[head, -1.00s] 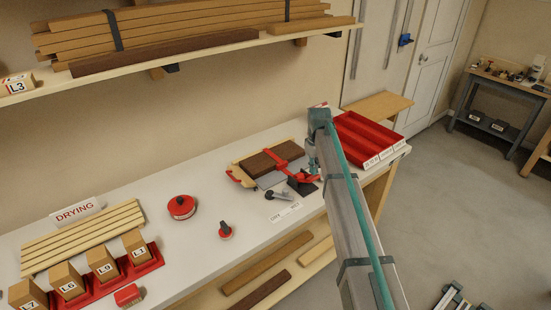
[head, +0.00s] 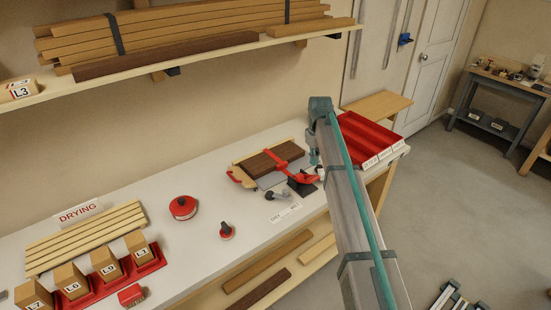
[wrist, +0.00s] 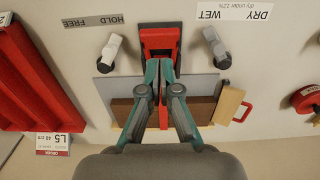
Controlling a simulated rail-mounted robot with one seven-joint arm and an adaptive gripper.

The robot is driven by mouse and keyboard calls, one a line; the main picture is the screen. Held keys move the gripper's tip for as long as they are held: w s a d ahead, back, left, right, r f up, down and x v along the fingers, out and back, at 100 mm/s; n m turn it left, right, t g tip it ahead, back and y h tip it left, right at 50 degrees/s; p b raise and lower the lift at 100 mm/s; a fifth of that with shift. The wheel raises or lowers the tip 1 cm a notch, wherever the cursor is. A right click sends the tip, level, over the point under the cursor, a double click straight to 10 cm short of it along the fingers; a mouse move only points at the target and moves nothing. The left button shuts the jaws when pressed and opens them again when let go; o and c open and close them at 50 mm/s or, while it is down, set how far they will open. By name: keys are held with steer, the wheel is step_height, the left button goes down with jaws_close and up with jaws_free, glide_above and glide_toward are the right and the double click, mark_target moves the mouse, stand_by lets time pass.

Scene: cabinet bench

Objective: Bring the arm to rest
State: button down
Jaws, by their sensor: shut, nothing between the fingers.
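My gripper (wrist: 160,88) is shut and empty in the wrist view, its two teal fingertips together. It hovers over a red clamp (wrist: 160,44) and a dark brown block (wrist: 200,108) on the bench; I cannot tell the exact height. In the head view my arm reaches from the lower right up to the bench, and its links partly hide the gripper. The clamp (head: 297,174) and the brown block (head: 268,162) lie just left of the arm's end.
A red compartment tray (head: 370,137) is right of the arm. A red round container (head: 183,207) and a small red-based knob (head: 226,231) stand on the bench. Labelled blocks (head: 105,265) sit in a red rack at left. A loaded shelf (head: 200,62) hangs above.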

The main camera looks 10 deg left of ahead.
steer(key=s+d+f+m, duration=0.5)
steer(key=s+d+f, duration=0.9)
steer(key=s+f, duration=0.15)
steer(key=s+d+f+m, duration=0.2)
steer(key=s+d+f, duration=0.15)
steer(key=s, duration=0.35)
steer(key=s+d+f+m, duration=0.2)
steer(key=s+d+f, duration=0.15)
steer(key=s, duration=0.35)
steer(key=s+d+f+m, duration=0.1)
steer(key=s+d+f, duration=0.1)
steer(key=s+d, duration=0.35)
steer(key=s+a+f+g+b, duration=0.2)
steer(key=s+f+g+b, duration=0.4)
steer(key=s+f, duration=2.1)
steer(key=shift+s+g+b, duration=0.4)
steer(key=shift+s+b, duration=0.55)
steer(key=shift+b, duration=0.2)
